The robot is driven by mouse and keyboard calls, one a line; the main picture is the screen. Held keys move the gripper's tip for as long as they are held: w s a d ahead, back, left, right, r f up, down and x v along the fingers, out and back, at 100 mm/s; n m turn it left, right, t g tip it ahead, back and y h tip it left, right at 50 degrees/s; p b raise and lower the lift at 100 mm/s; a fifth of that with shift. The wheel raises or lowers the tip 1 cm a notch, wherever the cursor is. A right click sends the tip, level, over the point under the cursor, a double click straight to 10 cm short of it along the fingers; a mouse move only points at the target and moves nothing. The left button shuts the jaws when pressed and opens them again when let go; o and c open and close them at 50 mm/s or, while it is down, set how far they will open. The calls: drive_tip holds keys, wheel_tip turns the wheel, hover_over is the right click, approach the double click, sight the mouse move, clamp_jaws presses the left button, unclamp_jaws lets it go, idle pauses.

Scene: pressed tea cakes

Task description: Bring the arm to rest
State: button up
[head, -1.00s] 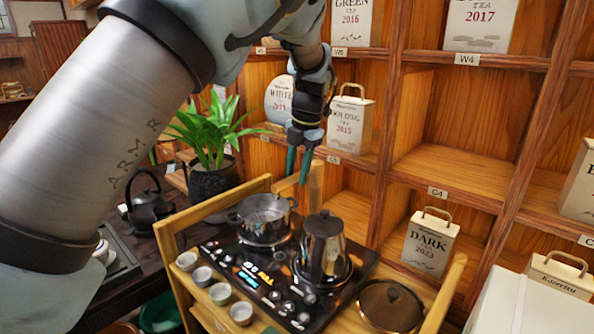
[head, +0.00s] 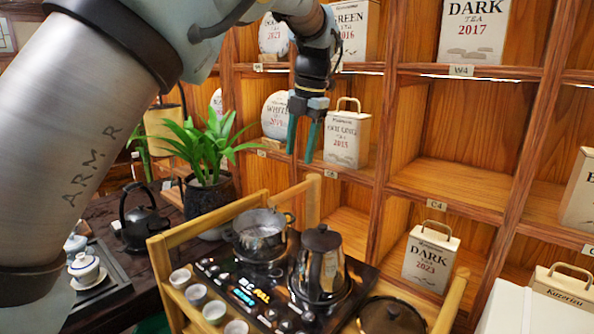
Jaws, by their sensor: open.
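My gripper (head: 304,140) hangs from my arm at the upper middle of the head view, with its teal fingers pointing down. The fingers are apart and nothing is between them. The gripper is in front of the shelf, just left of the white Oolong Tea 2015 package (head: 346,140) and overlapping the edge of the round White Tea package (head: 274,117) in the picture. I cannot tell its exact distance from the shelf. My large grey arm link fills the left side of the view and hides part of the room.
Below the gripper, a wooden cart (head: 164,246) carries a black cooktop (head: 247,302) with a steel pot (head: 262,236), a dark kettle (head: 319,262) and several small cups. A potted plant (head: 207,150) stands left.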

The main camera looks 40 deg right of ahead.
drive_tip(key=shift+s+r, duration=0.15)
drive_tip(key=shift+r, duration=0.5)
drive_tip(key=w+a+f+m, duration=0.3)
drive_tip(key=w+a, duration=0.2)
drive_tip(key=a, duration=0.4)
drive_tip(key=w+a+f+m+g, duration=0.1)
drive_tip(key=w+a+f+m, duration=0.3)
drive_tip(key=a, duration=0.5)
drive_tip(key=w+a+f+m, duration=0.1)
drive_tip(key=w+a+f, duration=0.1)
drive_tip(key=w+a, duration=0.65)
drive_tip(key=s+a+f+m, duration=0.2)
drive_tip(key=s+a+m, duration=0.2)
drive_tip(key=a, duration=0.4)
drive_tip(key=s+a+f+m, duration=0.3)
drive_tip(key=s+a+m, duration=0.1)
drive_tip(key=a, duration=0.5)
drive_tip(key=s+a+f+m, duration=0.3)
drive_tip(key=s+a+m, duration=0.1)
drive_tip(key=a, duration=0.5)
drive_tip(key=shift+s+m, duration=0.3)
drive_tip(key=shift+s, duration=0.2)
